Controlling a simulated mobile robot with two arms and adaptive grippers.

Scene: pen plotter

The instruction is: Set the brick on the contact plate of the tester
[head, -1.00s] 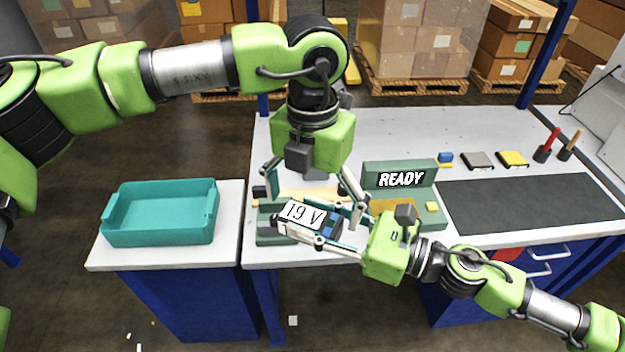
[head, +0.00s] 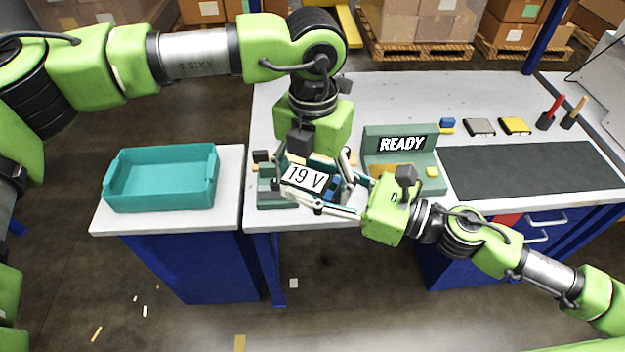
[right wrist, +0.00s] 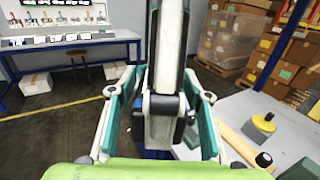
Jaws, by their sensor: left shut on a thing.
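The brick (head: 304,179), dark with a white "19 V" label, is between my two grippers above the front of the table. My left gripper (head: 317,166) comes down from above and is shut on it. My right gripper (head: 336,199) reaches in from the right around the brick. In the right wrist view, gaps show between its spread fingers (right wrist: 160,108) and the upright dark and pale parts between them. The green tester (head: 401,143) reads READY. Its orange contact plate (head: 388,170) is bare where visible, partly hidden by my right gripper.
An empty teal tray (head: 160,200) stands on the left side table. A dark mat (head: 530,168), grey and yellow flat boxes and two tool cups are at right.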

